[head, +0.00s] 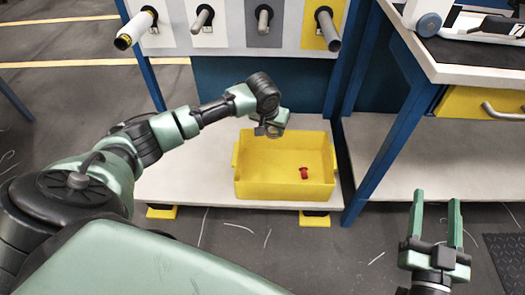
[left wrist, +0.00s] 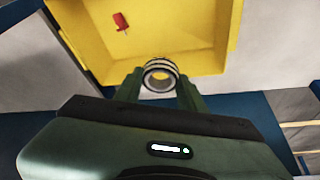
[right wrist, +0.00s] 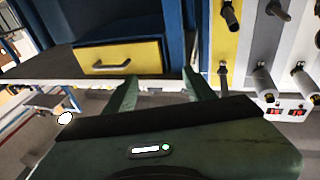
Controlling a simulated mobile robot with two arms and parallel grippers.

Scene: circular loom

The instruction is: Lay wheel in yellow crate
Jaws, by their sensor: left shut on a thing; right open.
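The yellow crate (head: 285,192) stands on the lower white shelf in the head view. It also fills the top of the left wrist view (left wrist: 190,62). My left gripper (head: 270,128) is above the crate's back left part, pointing down. It is shut on the wheel (left wrist: 160,71), a small ring with dark and silver bands and an open centre, held between the fingertips. In the head view the wheel is small and mostly hidden by the gripper. My right gripper (head: 436,205) is open and empty at the lower right, away from the crate.
A small red part (head: 304,174) lies in the crate, right of its middle. Blue posts (head: 383,150) stand right of the crate. A panel with several pegs (head: 263,20) is above and behind. A workbench with a yellow drawer (head: 480,103) is at right.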

